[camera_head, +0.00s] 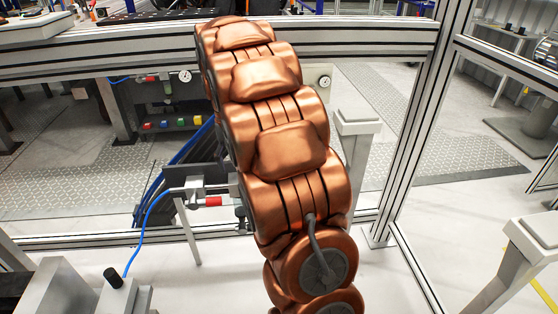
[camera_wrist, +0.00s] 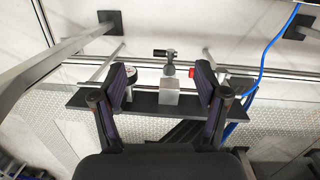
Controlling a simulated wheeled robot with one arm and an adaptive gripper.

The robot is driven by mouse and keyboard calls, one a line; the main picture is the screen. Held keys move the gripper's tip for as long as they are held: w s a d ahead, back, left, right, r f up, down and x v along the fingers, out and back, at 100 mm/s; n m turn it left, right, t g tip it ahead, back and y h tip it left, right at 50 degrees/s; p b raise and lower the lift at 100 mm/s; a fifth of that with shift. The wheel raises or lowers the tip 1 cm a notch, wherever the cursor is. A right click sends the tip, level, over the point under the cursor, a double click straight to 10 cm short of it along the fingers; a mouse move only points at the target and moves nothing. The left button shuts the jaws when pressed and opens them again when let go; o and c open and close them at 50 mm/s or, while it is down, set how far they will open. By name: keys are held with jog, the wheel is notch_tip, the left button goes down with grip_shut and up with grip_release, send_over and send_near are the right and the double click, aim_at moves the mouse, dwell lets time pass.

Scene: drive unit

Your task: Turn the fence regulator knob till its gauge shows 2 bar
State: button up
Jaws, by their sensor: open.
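In the wrist view my gripper (camera_wrist: 163,70) is open, with its two dark fingers wide apart and nothing held. A silver block (camera_wrist: 169,92) on a dark bar shows between the fingers, with a small dark-and-metal fitting (camera_wrist: 168,60) just beyond it. I cannot tell which part is the regulator knob, or whether anything touches the fingers. In the head view my copper arm hides my gripper. Two gauges show on the fence, one left (camera_head: 185,76) and one right (camera_head: 324,82).
In the head view, a grey fitting (camera_head: 194,186) with a hose stands left of my arm. Aluminium fence rails (camera_head: 400,130) and posts stand close around.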

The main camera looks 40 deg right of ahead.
jog(key=w+d+f+m, duration=0.1)
jog(key=w+d+f, duration=0.2)
jog(key=d, duration=0.5)
jog(key=w+d+f+m+t, duration=0.1)
jog(key=w+d+f, duration=0.2)
jog(key=d, duration=0.5)
jog(key=w+d+f+m, duration=0.2)
jog(key=w+d+f, duration=0.1)
jog(key=d, duration=0.4)
jog(key=shift+w+d+b, duration=0.25)
jog(key=shift+d+b, duration=0.15)
jog(key=shift+d+f, duration=0.4)
jog(key=shift+f, duration=0.15)
notch_tip(320, 180, down, 7)
jog(key=shift+f, duration=0.2)
jog(key=c, duration=1.2)
jog(key=shift+o, duration=0.2)
jog(key=shift+a+r, duration=0.1)
